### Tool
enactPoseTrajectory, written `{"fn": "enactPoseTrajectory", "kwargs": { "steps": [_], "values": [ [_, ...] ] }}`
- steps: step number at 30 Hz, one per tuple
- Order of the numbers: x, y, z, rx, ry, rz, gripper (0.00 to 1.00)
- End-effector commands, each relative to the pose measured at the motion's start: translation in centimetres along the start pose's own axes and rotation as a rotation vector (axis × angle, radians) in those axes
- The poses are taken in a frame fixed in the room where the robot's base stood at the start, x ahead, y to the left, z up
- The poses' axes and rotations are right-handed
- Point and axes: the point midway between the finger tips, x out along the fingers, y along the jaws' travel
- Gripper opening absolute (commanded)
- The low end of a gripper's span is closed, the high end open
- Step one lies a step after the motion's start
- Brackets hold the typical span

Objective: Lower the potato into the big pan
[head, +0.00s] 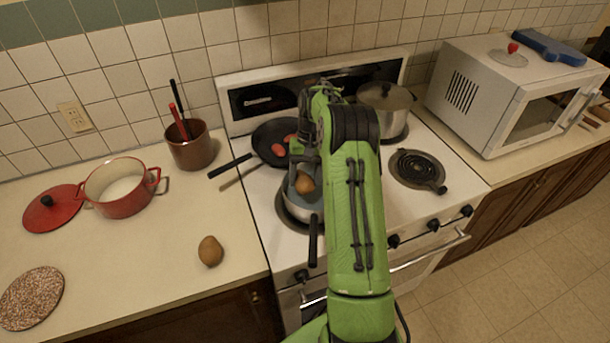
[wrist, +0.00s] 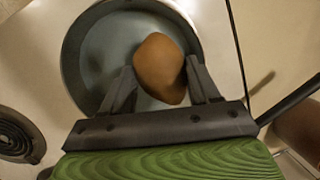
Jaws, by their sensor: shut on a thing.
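My gripper (wrist: 160,72) is shut on a brown potato (wrist: 158,62), with one finger on each side. In the head view the held potato (head: 305,184) shows just below my gripper, over the front-left burner. Under it is a grey-blue round pan (wrist: 92,50), also in the head view (head: 296,205), with a dark handle pointing to the front. The potato appears above the pan's inside, towards one side of it; the exact height is hard to tell. My arm hides part of the pan in the head view.
A black frying pan (head: 270,135) with reddish items sits behind. A second brown potato (head: 210,251) lies on the counter, near a red pot (head: 122,205). The front-right burner (head: 415,166) is bare.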

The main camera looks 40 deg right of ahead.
Motion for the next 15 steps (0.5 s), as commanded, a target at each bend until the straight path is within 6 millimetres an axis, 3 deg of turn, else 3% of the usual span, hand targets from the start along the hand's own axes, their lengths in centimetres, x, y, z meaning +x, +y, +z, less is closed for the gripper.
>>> {"fn": "enactPoseTrajectory", "kwargs": {
  "steps": [15],
  "values": [
    [0.35, 0.05, -0.10, 0.000, 0.000, 0.000, 0.25]
  ]
}}
